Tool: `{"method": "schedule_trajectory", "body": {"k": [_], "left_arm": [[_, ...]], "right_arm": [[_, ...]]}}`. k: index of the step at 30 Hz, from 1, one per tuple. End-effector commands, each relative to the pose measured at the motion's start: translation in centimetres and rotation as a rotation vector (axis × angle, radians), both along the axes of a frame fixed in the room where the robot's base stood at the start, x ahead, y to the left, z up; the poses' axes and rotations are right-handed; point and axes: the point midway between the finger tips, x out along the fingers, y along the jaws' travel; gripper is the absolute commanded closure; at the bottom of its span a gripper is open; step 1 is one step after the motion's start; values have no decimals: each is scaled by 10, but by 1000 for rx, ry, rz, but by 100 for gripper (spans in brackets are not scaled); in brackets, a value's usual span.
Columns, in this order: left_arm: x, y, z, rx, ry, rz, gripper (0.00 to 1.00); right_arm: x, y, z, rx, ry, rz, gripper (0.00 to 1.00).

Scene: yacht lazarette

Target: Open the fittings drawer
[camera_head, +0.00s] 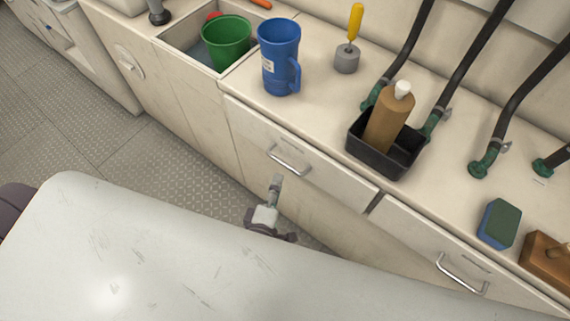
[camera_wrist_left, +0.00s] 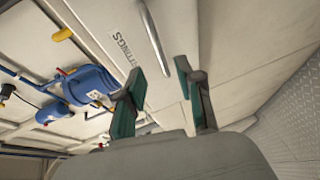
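The drawer front (camera_head: 325,175) nearest my left gripper is cream, has a metal bar handle (camera_head: 288,161) and looks shut. In the left wrist view, dark lettering ending in "TTINGS" (camera_wrist_left: 120,45) stands beside the handle (camera_wrist_left: 152,38). My left gripper (camera_head: 277,182) is just below and in front of this handle in the head view. In the left wrist view its two green-padded fingers (camera_wrist_left: 163,75) are spread, with nothing between them. The handle lies beyond the fingertips, apart from them. My right gripper is not in view.
A second drawer (camera_head: 425,240) with a handle (camera_head: 462,274) is to the right. On the counter stand a blue jug (camera_head: 279,60), a black bin (camera_head: 368,158) with a brown bottle (camera_head: 386,122), and a sponge (camera_head: 499,224). A green bucket (camera_head: 226,45) sits in a recess.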

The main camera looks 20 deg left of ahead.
Motion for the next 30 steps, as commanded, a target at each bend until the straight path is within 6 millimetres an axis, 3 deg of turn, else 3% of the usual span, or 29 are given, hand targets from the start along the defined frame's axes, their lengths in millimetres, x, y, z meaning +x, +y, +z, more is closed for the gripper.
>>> {"method": "schedule_trajectory", "body": {"k": [3,10,15,24,26,30], "left_arm": [[28,1,-6,-1,-3,2,63],[65,3,-13,0,-1,1,63],[77,3,-15,2,0,-1,63],[80,4,-15,2,1,-1,63],[80,4,-15,2,1,-1,70],[79,4,-15,2,1,-1,93]], "right_arm": [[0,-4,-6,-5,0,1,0],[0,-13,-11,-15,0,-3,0],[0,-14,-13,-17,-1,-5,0],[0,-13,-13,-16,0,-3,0],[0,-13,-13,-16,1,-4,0],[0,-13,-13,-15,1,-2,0]]}}
